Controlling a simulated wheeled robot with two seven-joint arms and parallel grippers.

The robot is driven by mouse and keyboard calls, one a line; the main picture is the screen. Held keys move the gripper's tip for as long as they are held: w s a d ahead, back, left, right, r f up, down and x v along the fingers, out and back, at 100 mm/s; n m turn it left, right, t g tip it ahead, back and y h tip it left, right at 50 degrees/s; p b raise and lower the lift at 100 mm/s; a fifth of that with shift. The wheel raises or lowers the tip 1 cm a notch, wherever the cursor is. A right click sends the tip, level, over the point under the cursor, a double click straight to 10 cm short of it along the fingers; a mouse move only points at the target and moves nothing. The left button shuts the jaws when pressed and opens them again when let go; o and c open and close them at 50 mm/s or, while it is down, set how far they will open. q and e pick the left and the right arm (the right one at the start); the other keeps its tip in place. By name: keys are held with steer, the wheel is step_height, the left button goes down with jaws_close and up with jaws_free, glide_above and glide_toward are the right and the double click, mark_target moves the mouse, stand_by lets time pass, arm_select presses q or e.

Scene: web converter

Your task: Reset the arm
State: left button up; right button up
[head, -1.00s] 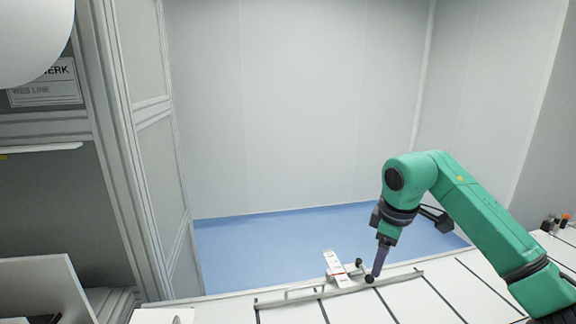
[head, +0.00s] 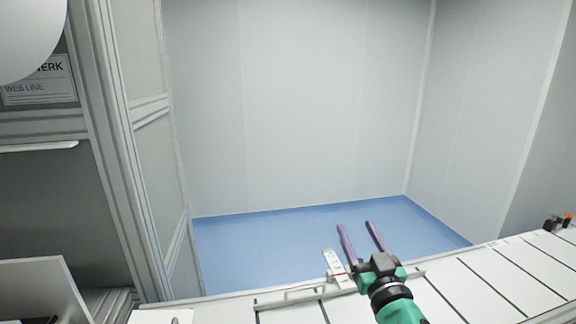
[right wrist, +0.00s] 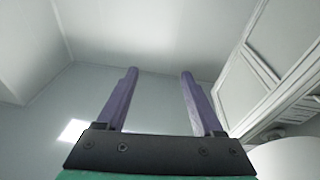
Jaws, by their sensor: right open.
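My right arm (head: 398,303) is green and comes in from the bottom of the head view. Its gripper (head: 358,227) has two purple fingers, apart and empty, pointing up and away over the far edge of the white table. In the right wrist view the gripper (right wrist: 158,75) also shows its two fingers spread with nothing between them. Behind them are only pale walls and ceiling. My left gripper is not in view.
The white table (head: 470,285) has dark dividing lines. A grey rail (head: 290,296) and a white strip with red marks (head: 336,266) lie near its far edge. Small dark bottles (head: 553,222) stand at the right. A framed panel (head: 150,150) rises at the left.

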steer(key=s+d+f+m+g+h, duration=0.15)
steer(key=s+d+f+g, duration=0.25)
steer(key=f, duration=0.6)
steer(key=s+d+f+m+g+h, duration=0.1)
steer(key=s+d+f+g+h, duration=0.25)
steer(key=f, duration=0.55)
steer(key=s+f+n+g+y, duration=0.1)
steer(key=s+f+g, duration=0.35)
steer(key=s, duration=0.35)
steer(key=s+f+n+g+y, duration=0.1)
steer(key=s+f+g, duration=0.4)
steer(key=s, duration=0.4)
steer(key=s+f+g+b, duration=0.1)
steer(key=s+f+b, duration=0.15)
steer(key=f, duration=1.45)
steer(key=s+f+b, duration=0.2)
steer(key=f+b, duration=0.2)
steer(key=f, duration=1.3)
steer(key=s+d+f+b, duration=0.1)
steer(key=s+f, duration=0.6)
steer(key=s+d+f+g+b, duration=0.1)
steer(key=s+d+f+b, duration=0.1)
steer(key=s+f, duration=0.5)
steer(key=shift+s+d+f+n, duration=0.35)
steer(key=shift+f+n, duration=0.1)
steer(key=shift+f, duration=0.15)
